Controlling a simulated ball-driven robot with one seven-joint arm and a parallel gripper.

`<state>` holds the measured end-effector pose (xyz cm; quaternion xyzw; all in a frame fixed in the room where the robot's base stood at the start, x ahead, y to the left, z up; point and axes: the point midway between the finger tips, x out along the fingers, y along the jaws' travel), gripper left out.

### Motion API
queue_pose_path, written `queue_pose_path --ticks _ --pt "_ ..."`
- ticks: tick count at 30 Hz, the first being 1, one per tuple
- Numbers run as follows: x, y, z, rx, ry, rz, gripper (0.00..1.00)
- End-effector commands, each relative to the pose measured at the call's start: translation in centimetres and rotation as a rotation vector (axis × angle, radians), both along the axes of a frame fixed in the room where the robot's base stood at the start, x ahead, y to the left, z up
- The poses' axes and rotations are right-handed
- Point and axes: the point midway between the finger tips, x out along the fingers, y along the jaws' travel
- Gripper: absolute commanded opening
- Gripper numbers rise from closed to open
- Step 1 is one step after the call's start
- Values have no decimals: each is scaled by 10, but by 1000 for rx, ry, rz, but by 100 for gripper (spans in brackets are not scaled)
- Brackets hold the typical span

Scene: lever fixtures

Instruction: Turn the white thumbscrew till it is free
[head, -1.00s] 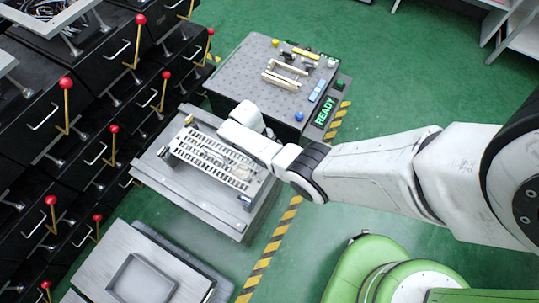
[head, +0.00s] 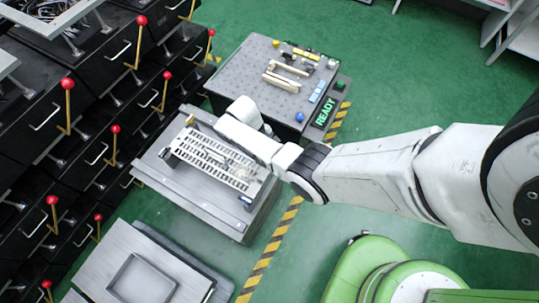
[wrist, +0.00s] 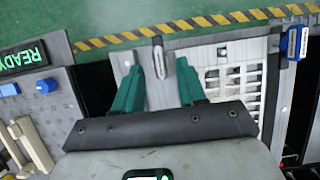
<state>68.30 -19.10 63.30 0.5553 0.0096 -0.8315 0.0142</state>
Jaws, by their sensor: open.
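My gripper (wrist: 163,92) shows in the wrist view with its two green fingers spread apart. Between and just beyond the fingertips is a narrow, pale upright piece (wrist: 158,68) with a dark end. It looks like the white thumbscrew, but its shape is too small to be sure. Nothing is clearly held. A white slotted plate (wrist: 228,82) lies right of the fingers. In the head view this plate (head: 205,165) sits on a grey bench, and my wrist covers its upper right part. The fingertips and the pale piece are hidden there.
A perforated table (head: 240,75) with knobs, beige handles and a green READY sign (head: 325,112) stands beyond my arm. A blue part (wrist: 297,42) sits at the plate's far right. Black drawers with red-knobbed levers (head: 66,84) line the left.

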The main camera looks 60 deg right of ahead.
Motion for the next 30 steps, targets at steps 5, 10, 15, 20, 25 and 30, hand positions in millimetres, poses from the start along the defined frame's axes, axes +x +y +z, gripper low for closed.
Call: queue_pose_path --ticks 5,10,15,20,25,30 --pt "15 0 36 -2 -4 1 40" --pt "26 1 61 -1 -3 0 40" --pt "31 1 75 0 -2 0 40" --pt "33 1 79 0 0 0 40" --pt "33 1 78 0 0 0 40" --pt "33 1 78 0 -1 0 40"
